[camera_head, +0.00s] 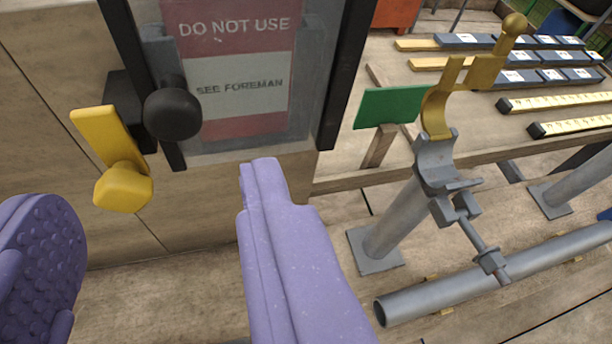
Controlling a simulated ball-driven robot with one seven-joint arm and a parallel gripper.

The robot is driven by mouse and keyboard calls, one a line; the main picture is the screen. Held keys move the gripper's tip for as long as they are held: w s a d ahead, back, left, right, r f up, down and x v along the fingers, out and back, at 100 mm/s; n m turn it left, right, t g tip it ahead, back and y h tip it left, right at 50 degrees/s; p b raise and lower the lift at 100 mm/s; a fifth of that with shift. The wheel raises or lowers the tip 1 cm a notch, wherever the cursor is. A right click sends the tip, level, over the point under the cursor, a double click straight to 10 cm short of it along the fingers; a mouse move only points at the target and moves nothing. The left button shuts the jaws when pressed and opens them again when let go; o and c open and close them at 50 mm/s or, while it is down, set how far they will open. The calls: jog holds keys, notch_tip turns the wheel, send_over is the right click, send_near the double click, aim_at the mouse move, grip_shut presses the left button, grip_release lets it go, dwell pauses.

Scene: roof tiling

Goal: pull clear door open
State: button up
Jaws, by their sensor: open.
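The clear door (313,70) is at the upper left, a see-through pane with dark edge strips. A red and white sign (240,75) reading "DO NOT USE / SEE FOREMAN" shows at the pane. A round black knob (172,112) sits at the door's left edge. A yellow latch-like handle (115,150) with a rounded end is just left of the knob. The door looks shut against the wall, though its top is out of view. My gripper (155,205) has two purple fingers spread wide, below the knob and yellow handle. Nothing shows between them, and neither finger visibly touches the door.
A green board (388,107) stands behind. Plain wall (40,130) lies left.

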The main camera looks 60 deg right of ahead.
aim_at(173, 126)
jog(key=b+x, duration=0.1)
jog(key=x, duration=0.5)
grip_shut()
